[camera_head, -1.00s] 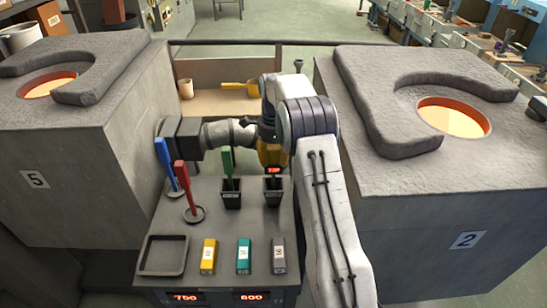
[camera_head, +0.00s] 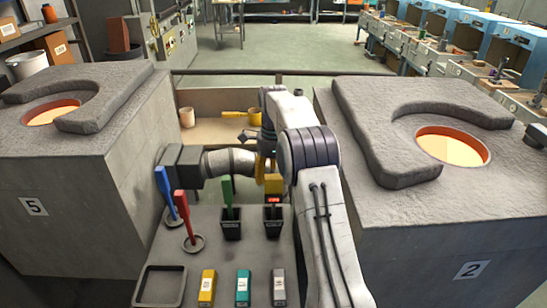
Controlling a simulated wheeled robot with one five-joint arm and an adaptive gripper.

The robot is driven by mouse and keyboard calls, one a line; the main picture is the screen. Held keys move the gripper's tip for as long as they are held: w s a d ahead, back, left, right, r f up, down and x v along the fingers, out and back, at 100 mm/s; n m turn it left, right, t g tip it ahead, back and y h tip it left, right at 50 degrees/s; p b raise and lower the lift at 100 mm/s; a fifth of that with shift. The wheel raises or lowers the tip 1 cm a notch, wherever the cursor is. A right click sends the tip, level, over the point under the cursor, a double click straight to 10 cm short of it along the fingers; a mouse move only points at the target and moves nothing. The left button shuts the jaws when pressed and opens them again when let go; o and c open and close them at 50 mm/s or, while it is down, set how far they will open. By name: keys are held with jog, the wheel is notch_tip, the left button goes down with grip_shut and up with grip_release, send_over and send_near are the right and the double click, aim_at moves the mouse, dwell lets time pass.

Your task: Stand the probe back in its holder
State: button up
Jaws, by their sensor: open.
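The yellow probe (camera_head: 273,184) with a small red lit display stands upright at the right-hand black square holder (camera_head: 272,225) on the grey stand. Its lower end appears to be in the holder, though the depth is hard to tell. My gripper (camera_head: 248,136) is dark and open, above and behind the probe, partly hidden by my arm. It seems apart from the probe. A green-handled tool (camera_head: 227,190) stands in the left-hand black holder (camera_head: 231,226).
Blue (camera_head: 166,188) and red (camera_head: 181,207) tools stand at the left. An empty tray (camera_head: 163,287) and yellow, teal and grey blocks (camera_head: 243,288) lie in front. Two furnaces with glowing openings (camera_head: 452,146) flank the stand. A low bin holds a yellow ladle (camera_head: 236,115).

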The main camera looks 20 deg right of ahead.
notch_tip(320, 180, up, 7)
jog(key=shift+f+p, duration=0.15)
jog(key=shift+p, duration=0.45)
jog(key=shift+r, duration=0.45)
jog(key=s+a+r+n+t, duration=0.1)
jog(key=s+a+r+n, duration=0.4)
jog(key=s, duration=0.3)
jog(key=s+a+r+n+t, duration=0.1)
jog(key=s+a+r+n, duration=0.2)
jog(key=s+r+n, duration=0.35)
jog(key=s+a+f+n+t, duration=0.1)
jog(key=s+f+n, duration=0.3)
jog(key=s, duration=0.6)
jog(key=s+a+f+n+t, duration=0.1)
jog(key=s+a+f+n, duration=0.1)
jog(key=s+f+n, duration=0.2)
jog(key=s+n, duration=0.3)
jog(key=s, duration=0.3)
jog(key=shift+a+f+t, duration=0.3)
jog(key=shift+f+t, duration=0.1)
